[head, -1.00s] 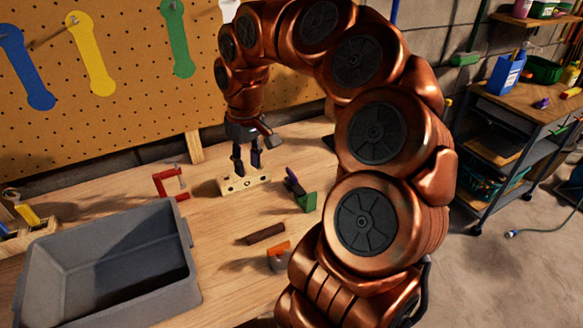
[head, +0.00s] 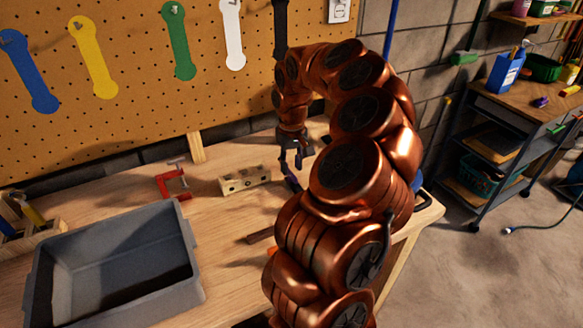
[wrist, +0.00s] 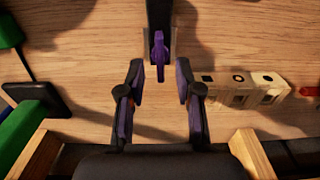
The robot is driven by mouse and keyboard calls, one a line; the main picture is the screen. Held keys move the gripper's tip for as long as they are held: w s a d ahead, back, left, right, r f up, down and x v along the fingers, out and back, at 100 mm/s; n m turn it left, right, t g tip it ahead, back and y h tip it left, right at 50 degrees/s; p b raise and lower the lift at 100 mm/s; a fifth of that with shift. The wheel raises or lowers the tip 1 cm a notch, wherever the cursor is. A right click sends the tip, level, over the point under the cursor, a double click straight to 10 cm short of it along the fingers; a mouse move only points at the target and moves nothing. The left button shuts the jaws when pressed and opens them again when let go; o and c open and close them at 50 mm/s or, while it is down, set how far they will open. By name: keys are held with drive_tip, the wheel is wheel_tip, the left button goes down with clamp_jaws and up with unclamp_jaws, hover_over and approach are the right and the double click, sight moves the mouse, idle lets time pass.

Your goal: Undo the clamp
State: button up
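My gripper (head: 291,166) is open and empty above the bench, right of the wooden block. In the wrist view its two fingers (wrist: 160,88) stand apart. A black bar with a purple tip (wrist: 158,50) lies ahead of the gap between them, apart from both fingers. Part of this black and purple thing (head: 291,183) shows in the head view, largely hidden by my arm; it may be a clamp, but I cannot tell what it holds. A red C-shaped clamp (head: 172,184) stands on the bench left of the wooden block (head: 245,180).
A grey bin (head: 115,270) takes up the bench's front left. A dark brown bar (head: 259,236) lies near my arm. Green (wrist: 16,128) and black (wrist: 36,98) things lie left in the wrist view. The pegboard (head: 130,120) rises behind the bench.

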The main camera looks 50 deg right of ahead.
sight(292, 176)
drive_tip(key=shift+f, duration=1.2)
drive_tip(key=shift+c, duration=0.3)
clamp_jaws()
